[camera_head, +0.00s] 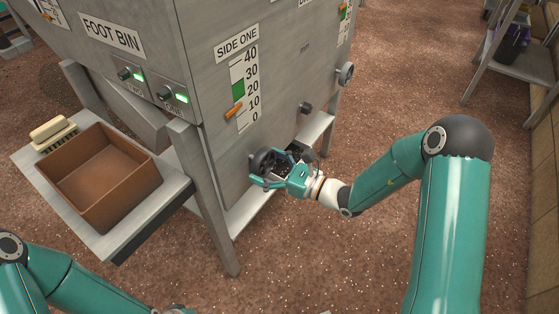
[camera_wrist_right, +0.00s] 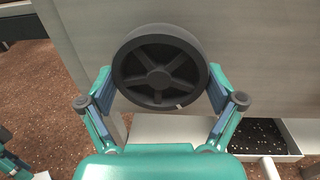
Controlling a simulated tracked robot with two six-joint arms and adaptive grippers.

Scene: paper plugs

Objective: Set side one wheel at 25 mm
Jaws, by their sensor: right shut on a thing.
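The side one wheel (camera_head: 263,160) is a dark spoked handwheel low on the grey machine's side panel. It fills the upper middle of the right wrist view (camera_wrist_right: 160,66). My right gripper (camera_head: 266,172) is shut on this wheel, with a finger on either side of its rim. Above it, the SIDE ONE scale (camera_head: 246,92) runs from 0 to 40 with a green band just under 30. The orange pointer (camera_head: 233,110) stands below the green band, a little above 10. My left arm shows at the lower left, but its gripper does not.
A brown bin (camera_head: 100,178) and a brush (camera_head: 52,130) rest on a shelf at left. A dark tray (camera_wrist_right: 262,139) of small bits lies below. A rack (camera_head: 515,60) stands upper right.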

